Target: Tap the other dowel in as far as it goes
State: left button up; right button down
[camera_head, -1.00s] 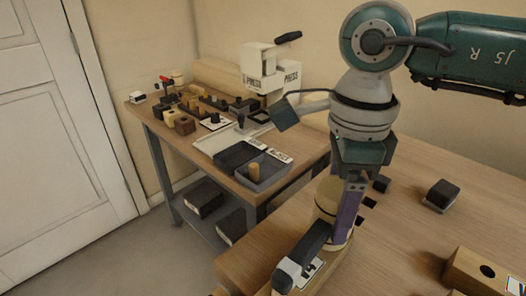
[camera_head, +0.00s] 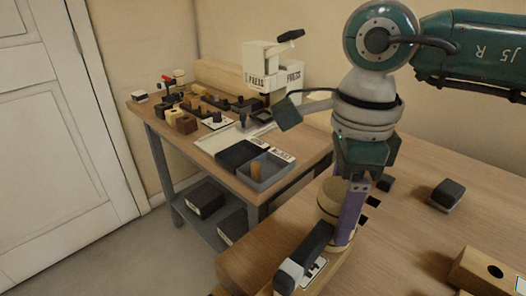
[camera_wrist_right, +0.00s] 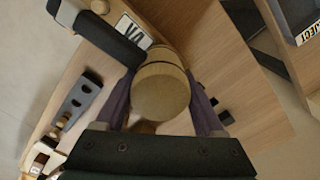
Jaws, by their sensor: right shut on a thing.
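My right gripper (camera_head: 342,232) is shut on a mallet with a pale wooden round head (camera_head: 328,203), low over the near bench. In the right wrist view the mallet head (camera_wrist_right: 160,92) fills the space between my two purple fingers. Right beside it lies a black bar (camera_head: 308,248) with a pale end and a white label under it; the bar (camera_wrist_right: 98,32) also shows in the wrist view. A dowel under the mallet cannot be made out; the head and fingers hide that spot. My left gripper is in neither view.
A wooden block with a hole (camera_head: 495,271) stands at the right of the near bench. A dark block (camera_head: 446,194) lies behind it. The far table holds a grey tray (camera_head: 277,177) with an upright wooden peg, and a white press (camera_head: 262,70).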

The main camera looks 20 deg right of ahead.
jog(key=shift+r+p, duration=0.7)
jog(key=shift+r, duration=0.35)
notch_tip(320, 180, up, 5)
jog(key=p, duration=0.4)
jog(key=shift+r, duration=0.1)
